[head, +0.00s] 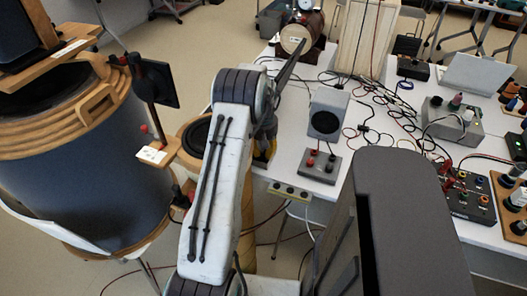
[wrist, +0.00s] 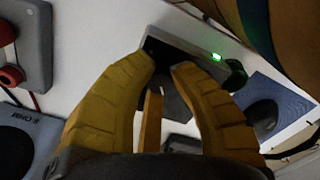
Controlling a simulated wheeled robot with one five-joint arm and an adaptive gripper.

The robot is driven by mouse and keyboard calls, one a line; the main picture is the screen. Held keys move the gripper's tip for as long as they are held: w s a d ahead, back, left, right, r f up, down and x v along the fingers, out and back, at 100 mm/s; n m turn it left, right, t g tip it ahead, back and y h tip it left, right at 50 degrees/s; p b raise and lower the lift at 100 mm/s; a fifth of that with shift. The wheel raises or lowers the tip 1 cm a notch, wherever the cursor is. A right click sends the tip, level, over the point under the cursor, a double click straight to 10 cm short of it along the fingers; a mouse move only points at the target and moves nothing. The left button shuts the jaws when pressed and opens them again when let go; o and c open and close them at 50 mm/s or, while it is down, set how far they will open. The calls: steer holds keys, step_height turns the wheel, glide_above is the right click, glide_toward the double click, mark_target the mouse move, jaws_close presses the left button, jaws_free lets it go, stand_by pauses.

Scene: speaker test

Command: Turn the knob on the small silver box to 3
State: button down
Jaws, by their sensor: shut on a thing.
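A small box (wrist: 190,48) with a silver-grey edge, a dark face and a lit green light lies just past my fingertips in the wrist view. My gripper (wrist: 171,68) has yellow fingers either side of a dark piece (wrist: 172,98), which looks like the box's knob. The fingers are closed in on it; their contact and any scale marks or number cannot be made out. In the head view, my arm hides most of the gripper (head: 264,152), at the near-left edge of the white table, and I cannot see the small box there.
A grey speaker (head: 325,113) and a grey terminal box (head: 318,165) with red and black posts stand right of my gripper. Loose cables cross the white table (head: 290,118). A large dark drum (head: 75,165) with wooden rims stands left of my arm.

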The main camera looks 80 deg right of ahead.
steer(key=shift+f, duration=0.1)
steer(key=c, duration=1.1)
jaws_free()
step_height(320, 180, up, 12)
steer(key=shift+r, duration=0.1)
